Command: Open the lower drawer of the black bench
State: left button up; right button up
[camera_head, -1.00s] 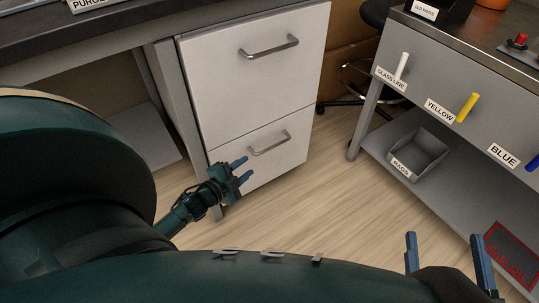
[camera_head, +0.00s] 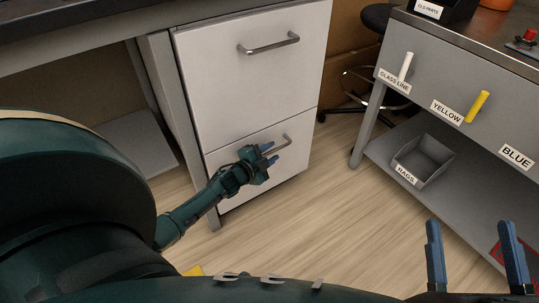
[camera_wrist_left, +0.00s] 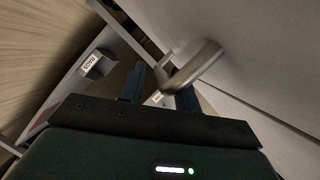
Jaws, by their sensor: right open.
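The lower drawer (camera_head: 225,150) of the black-topped bench (camera_head: 60,48) has a white front, flush with the upper drawer. Its metal bar handle (camera_head: 287,138) is partly hidden by my left gripper (camera_head: 269,153). That gripper is open, with its blue fingers at the handle. In the left wrist view, the handle (camera_wrist_left: 200,65) lies just ahead of the spread fingers (camera_wrist_left: 161,92) and overlaps the right-hand one. I cannot tell whether the bar is between them or touching. My right gripper (camera_head: 474,250) is open and empty at the lower right.
The upper drawer (camera_head: 245,80) has a similar handle (camera_head: 270,45). At right, a grey bench (camera_head: 450,75) carries white and yellow handles and a grey bin marked RAGS (camera_head: 424,160) on its low shelf. A stool (camera_head: 377,17) stands behind. Wooden floor (camera_head: 330,195) in between is clear.

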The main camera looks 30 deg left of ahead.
pick_arm(q)
jog(key=shift+c, duration=0.2)
grip_shut()
dwell(0.5)
